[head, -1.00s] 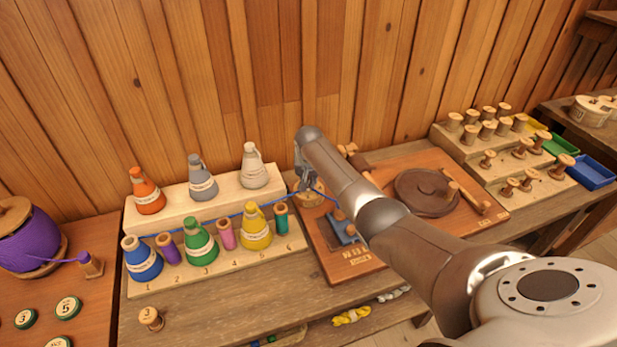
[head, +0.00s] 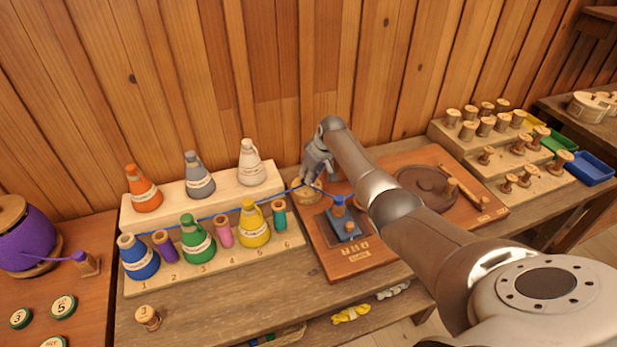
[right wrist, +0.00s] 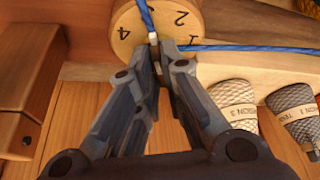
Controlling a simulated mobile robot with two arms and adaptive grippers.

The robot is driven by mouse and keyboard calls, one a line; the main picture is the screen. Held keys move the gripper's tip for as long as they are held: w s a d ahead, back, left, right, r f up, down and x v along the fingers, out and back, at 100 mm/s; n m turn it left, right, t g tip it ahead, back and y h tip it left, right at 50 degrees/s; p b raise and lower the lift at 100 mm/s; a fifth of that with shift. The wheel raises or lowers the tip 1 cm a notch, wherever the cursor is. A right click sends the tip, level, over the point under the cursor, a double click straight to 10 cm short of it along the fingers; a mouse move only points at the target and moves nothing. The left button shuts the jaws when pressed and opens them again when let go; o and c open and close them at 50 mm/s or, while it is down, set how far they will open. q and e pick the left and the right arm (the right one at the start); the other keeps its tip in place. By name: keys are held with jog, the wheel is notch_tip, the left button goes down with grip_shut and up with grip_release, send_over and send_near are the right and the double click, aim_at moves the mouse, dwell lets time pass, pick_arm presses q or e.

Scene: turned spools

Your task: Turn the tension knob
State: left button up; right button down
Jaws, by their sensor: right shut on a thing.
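The tension knob is a round pale-wood dial (head: 307,194) at the left back of the brown winding board (head: 345,264). In the right wrist view the dial (right wrist: 127,38) shows the numbers 4, 2 and 1. My right gripper (right wrist: 168,44) has its fingertips close together at the dial's edge, shut on the tension knob; the exact grip is partly hidden by the fingers. In the head view my right gripper (head: 312,178) reaches down over the dial. A blue thread (right wrist: 250,47) runs to the dial and across its face. My left gripper is not in view.
A stepped rack of wooden spools (head: 500,150) stands at right. My right arm spans the board.

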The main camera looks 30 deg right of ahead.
jog(key=shift+n, duration=0.4)
jog(key=c, duration=1.6)
grip_release()
jog(key=shift+o, duration=0.2)
jog(key=v, duration=1.2)
jog(key=shift+d, duration=0.2)
